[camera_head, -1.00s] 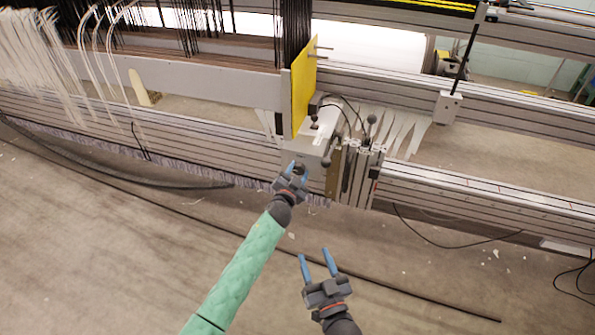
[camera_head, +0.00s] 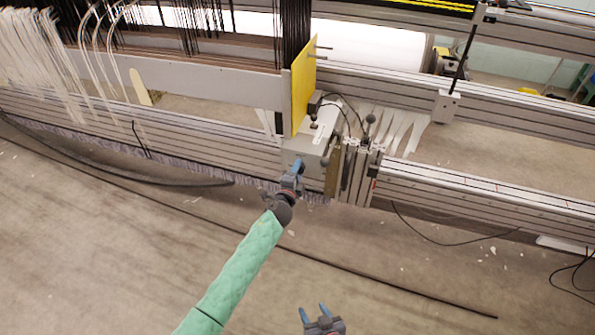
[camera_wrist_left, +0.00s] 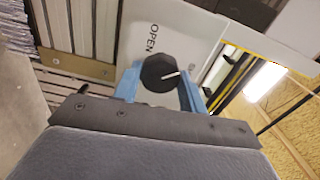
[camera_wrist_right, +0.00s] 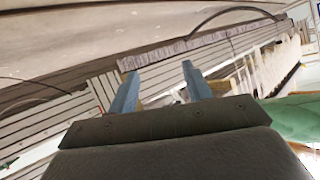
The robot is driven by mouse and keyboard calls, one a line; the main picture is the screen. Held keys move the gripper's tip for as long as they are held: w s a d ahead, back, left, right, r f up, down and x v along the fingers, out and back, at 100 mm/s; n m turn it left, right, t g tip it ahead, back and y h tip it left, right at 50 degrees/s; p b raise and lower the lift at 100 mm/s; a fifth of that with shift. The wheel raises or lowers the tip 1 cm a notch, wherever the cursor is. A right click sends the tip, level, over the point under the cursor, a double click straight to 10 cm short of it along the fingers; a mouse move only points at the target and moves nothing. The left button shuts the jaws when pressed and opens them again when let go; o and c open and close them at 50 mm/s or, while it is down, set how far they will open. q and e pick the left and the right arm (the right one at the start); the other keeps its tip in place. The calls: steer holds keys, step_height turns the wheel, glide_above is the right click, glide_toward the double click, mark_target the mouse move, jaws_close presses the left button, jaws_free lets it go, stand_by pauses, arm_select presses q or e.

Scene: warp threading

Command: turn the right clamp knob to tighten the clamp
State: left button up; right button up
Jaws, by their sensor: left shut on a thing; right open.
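The black clamp knob (camera_wrist_left: 157,73) with a white pointer line sits on a light panel in the left wrist view, beside the printed word OPEN. My left gripper (camera_head: 297,167) is at the front face of the grey clamp box (camera_head: 308,147), below the yellow plate. Its blue fingers are shut on the knob, one on each side. In the head view the gripper hides the knob. My right gripper (camera_head: 314,313) is open and empty at the bottom edge, well away from the box. Its spread fingers also show in the right wrist view (camera_wrist_right: 160,86).
The yellow plate (camera_head: 303,88) stands upright behind the box. Black cables arch over the box, and small posts (camera_head: 358,165) stand to its right. A long slotted rail (camera_head: 480,200) runs right.

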arm_select(q)
steer(key=shift+f+m+p, duration=0.15)
steer(key=shift+m+p, duration=0.35)
steer(key=shift+m, duration=3.1)
arm_select(e)
steer(key=s+d+f+g, duration=0.1)
steer(key=s+f+g, duration=0.3)
steer(key=s+f, duration=0.4)
steer(key=shift+s+f+h, duration=0.3)
steer(key=shift+f+h, duration=0.1)
steer(key=shift+f, duration=0.6)
arm_select(q)
steer(key=o, duration=1)
steer(key=shift+c, duration=0.2)
arm_select(e)
steer(key=shift+w, duration=0.1)
arm_select(q)
steer(key=v, duration=0.7)
steer(key=shift+s, duration=0.4)
arm_select(e)
steer(key=shift+s, duration=0.35)
